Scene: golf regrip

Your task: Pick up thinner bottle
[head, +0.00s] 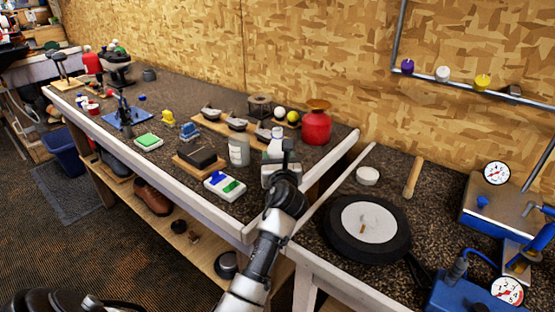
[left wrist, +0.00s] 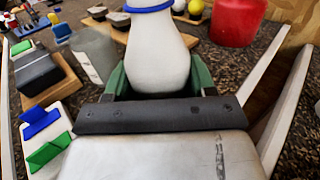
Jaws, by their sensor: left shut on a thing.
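A white bottle (head: 276,143) with a blue ring at its neck stands near the front right corner of the dark workbench; I take it for the thinner bottle. It fills the middle of the left wrist view (left wrist: 158,55), upright. My left gripper (head: 281,170) is at the bottle, its green-padded fingers (left wrist: 158,84) on either side of the lower body and shut on it. The bottle's base is hidden behind the gripper. I cannot tell whether it still touches the bench. My right gripper is not in view.
A red jar (head: 316,124) is behind on the right. A black round pan-like thing (head: 334,238) lies on the right bench.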

